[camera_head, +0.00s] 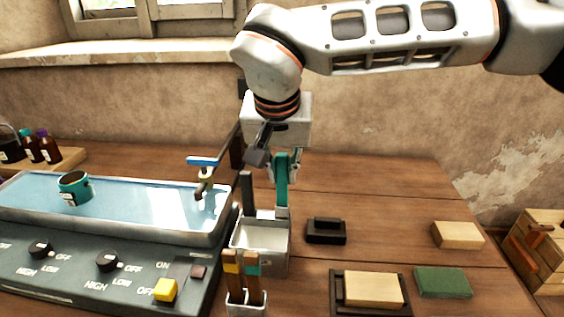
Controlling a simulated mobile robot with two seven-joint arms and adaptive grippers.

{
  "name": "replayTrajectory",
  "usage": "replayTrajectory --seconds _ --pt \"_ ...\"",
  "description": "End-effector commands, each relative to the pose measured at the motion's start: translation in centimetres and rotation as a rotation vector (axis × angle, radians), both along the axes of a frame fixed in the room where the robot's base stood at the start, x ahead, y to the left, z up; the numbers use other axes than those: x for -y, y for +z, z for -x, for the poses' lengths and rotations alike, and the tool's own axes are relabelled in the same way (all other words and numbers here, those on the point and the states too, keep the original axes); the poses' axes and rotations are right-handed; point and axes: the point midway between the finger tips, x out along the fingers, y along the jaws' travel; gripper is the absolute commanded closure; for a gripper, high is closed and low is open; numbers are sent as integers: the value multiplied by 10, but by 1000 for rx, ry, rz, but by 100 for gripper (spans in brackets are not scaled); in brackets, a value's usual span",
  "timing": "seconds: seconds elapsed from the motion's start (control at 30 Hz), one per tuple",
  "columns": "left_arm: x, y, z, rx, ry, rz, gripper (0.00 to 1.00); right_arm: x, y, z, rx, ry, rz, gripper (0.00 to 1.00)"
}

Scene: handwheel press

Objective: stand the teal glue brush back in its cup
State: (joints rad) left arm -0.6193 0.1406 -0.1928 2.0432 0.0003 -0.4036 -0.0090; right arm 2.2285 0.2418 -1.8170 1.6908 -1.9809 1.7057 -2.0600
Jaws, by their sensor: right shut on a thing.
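The small white cup (246,304) stands at the front edge of the picture, left of centre. My left gripper is out of view.
A water bath (130,205) holding a teal pot (75,188) fills the left. A black block (326,231), a framed tan block (373,289), a green block (442,282) and another tan block (458,235) lie right. The table's back right is clear.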

Motion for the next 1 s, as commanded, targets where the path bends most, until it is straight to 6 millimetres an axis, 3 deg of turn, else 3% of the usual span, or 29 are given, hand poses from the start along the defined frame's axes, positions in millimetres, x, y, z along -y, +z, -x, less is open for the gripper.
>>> replayTrajectory --seconds 0.5,0.97,1.0 --pt "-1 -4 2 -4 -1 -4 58 0 -30 0 -1 0 0 100" --pt "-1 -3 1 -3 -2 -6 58 0 -34 0 0 0 -1 100" --pt "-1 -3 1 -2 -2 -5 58 0 -34 0 0 0 -1 82"
